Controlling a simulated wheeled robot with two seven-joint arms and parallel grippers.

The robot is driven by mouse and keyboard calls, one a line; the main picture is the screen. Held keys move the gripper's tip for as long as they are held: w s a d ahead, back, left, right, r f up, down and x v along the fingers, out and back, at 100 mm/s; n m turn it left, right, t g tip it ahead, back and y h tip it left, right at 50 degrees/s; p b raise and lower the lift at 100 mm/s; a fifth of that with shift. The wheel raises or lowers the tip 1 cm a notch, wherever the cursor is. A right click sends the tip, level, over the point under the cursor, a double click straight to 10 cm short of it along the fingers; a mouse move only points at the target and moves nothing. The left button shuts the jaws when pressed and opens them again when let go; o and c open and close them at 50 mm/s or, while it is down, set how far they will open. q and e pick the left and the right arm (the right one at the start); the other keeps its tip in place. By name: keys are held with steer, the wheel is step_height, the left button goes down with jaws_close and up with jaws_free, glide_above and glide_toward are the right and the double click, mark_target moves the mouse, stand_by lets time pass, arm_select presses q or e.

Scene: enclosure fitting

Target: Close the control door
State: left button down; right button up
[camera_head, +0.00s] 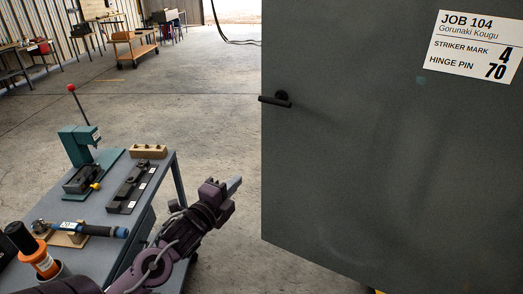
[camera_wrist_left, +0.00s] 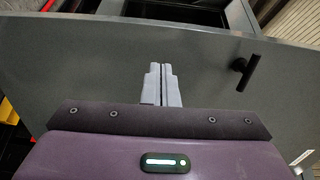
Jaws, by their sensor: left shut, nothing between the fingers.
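The control door (camera_head: 370,150) is a large dark grey panel filling the right half of the head view. A black lever handle (camera_head: 277,99) sits near its left edge. The door (camera_wrist_left: 90,65) and its handle (camera_wrist_left: 245,71) also show in the left wrist view, with a dark framed opening beyond the door's edge. My left gripper (camera_head: 236,186) is shut and empty, just left of the door's lower left edge in the head view. In the left wrist view its fingertips (camera_wrist_left: 162,70) point at the panel, left of the handle. I cannot tell whether they touch it.
A grey workbench (camera_head: 165,180) at lower left carries a green press (camera_head: 80,145), a dark fixture block (camera_head: 132,185), a wooden block (camera_head: 148,151) and a blue-handled tool (camera_head: 90,230). A white job label (camera_head: 475,45) is on the door. Open concrete floor lies behind.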

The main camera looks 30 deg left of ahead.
arm_select(q)
steer(key=r, duration=0.1)
steer(key=p, duration=0.5)
glide_toward(267, 148)
steer(key=w, duration=0.5)
steer(key=shift+w+a, duration=0.2)
steer(key=shift+w, duration=0.2)
steer(key=shift+w+f+p, duration=0.1)
steer(key=shift+w+p, duration=0.2)
steer(key=shift+w, duration=0.2)
steer(key=shift+w+a, duration=0.1)
steer(key=shift+w, duration=0.05)
